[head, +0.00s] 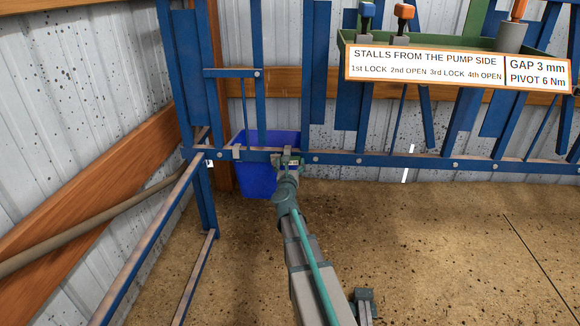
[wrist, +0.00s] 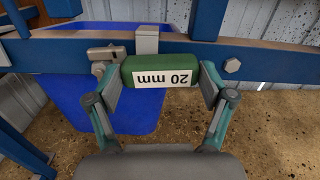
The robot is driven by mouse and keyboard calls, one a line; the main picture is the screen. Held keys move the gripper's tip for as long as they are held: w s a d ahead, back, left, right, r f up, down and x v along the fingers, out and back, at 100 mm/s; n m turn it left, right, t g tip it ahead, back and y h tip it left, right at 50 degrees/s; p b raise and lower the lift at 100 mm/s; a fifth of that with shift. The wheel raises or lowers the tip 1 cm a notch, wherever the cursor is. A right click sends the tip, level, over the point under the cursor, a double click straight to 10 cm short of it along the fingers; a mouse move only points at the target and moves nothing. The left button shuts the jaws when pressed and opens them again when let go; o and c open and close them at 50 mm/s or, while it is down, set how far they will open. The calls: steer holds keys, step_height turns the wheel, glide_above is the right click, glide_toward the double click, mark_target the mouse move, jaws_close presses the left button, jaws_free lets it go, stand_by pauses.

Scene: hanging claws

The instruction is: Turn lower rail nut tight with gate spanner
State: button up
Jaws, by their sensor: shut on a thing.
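My gripper (wrist: 160,82) is shut on a green block-like handle (wrist: 160,65) with a white "20 mm" label, upside down in the wrist view. A grey metal piece (wrist: 147,40) stands just behind the handle against the blue lower rail (wrist: 270,55); I cannot tell whether it belongs to the tool. A hex nut or bolt head (wrist: 232,65) sits on the rail to the right of the handle. A small metal latch-like piece (wrist: 103,54) is at its left. In the head view my gripper (head: 288,160) is at the lower rail (head: 400,161), and the tool is mostly hidden.
A blue bin (head: 258,180) stands behind the rail. A green tray (head: 450,42) at upper right holds tools with blue (head: 367,10) and orange (head: 404,11) handles, above a white sign (head: 425,68). Blue gate bars rise at left. The floor (head: 450,240) at right is clear.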

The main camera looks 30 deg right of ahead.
steer(key=shift+f+m, duration=0.3)
steer(key=shift+m, duration=0.2)
steer(key=shift+f, duration=0.1)
steer(key=shift+f+m, duration=0.6)
steer(key=shift+m, duration=0.6)
steer(key=shift+a, duration=0.1)
steer(key=shift+w+a+f+m, duration=0.15)
steer(key=shift+f+m, duration=0.5)
steer(key=shift+m, duration=0.65)
